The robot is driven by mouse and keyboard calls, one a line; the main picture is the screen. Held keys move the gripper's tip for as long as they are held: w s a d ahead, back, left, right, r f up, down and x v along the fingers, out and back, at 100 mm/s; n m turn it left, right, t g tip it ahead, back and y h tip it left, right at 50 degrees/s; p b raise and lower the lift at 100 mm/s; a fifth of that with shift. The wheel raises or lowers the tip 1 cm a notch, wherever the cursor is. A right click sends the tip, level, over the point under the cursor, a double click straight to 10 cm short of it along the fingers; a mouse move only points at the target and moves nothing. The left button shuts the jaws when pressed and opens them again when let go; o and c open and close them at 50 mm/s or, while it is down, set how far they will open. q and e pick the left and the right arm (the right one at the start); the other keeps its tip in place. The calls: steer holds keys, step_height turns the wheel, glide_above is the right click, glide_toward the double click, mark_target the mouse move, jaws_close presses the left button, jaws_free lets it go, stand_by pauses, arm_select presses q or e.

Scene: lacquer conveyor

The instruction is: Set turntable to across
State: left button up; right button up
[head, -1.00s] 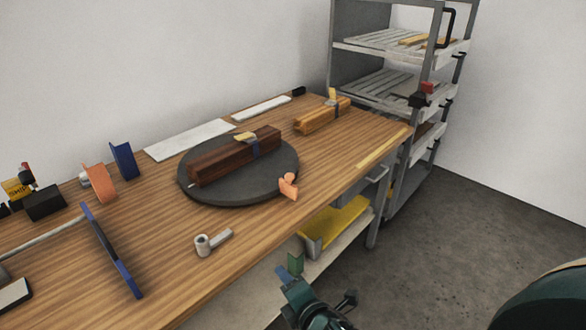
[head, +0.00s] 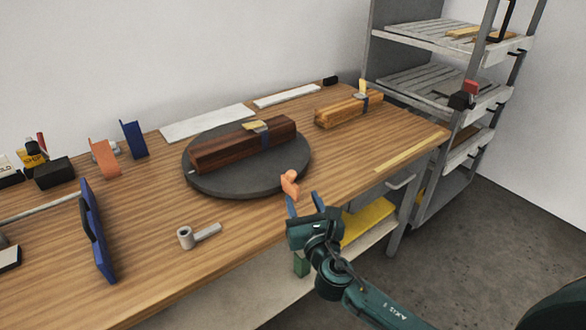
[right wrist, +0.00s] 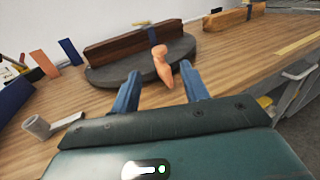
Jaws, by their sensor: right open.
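The dark round turntable (head: 245,184) lies on the wooden bench and bears a long dark-brown wood block (head: 230,149) with a blue band and a yellow tag. An orange peg-like handle (head: 290,183) stands at the turntable's near right edge. My right gripper (head: 304,205) is open and empty, just in front of the handle, its fingers pointing toward it. In the right wrist view the handle (right wrist: 161,64) shows beyond and between the two blue fingers (right wrist: 162,88), apart from them. The turntable (right wrist: 110,74) shows behind it. My left gripper is not in view.
A grey cylinder with a lever (head: 187,237) lies on the bench (head: 150,280) left of my gripper. A lighter wood block (head: 345,110) lies behind right. Blue and orange stands (head: 104,158) are at left. A shelf rack (head: 430,100) stands at right.

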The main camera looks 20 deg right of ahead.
mark_target(290, 171)
steer(key=w, duration=0.6)
steer(key=w+b, duration=0.1)
steer(key=w, duration=0.5)
steer(key=shift+w+d, duration=0.2)
steer(key=shift+w, duration=0.1)
steer(key=shift+c, duration=0.6)
jaws_close()
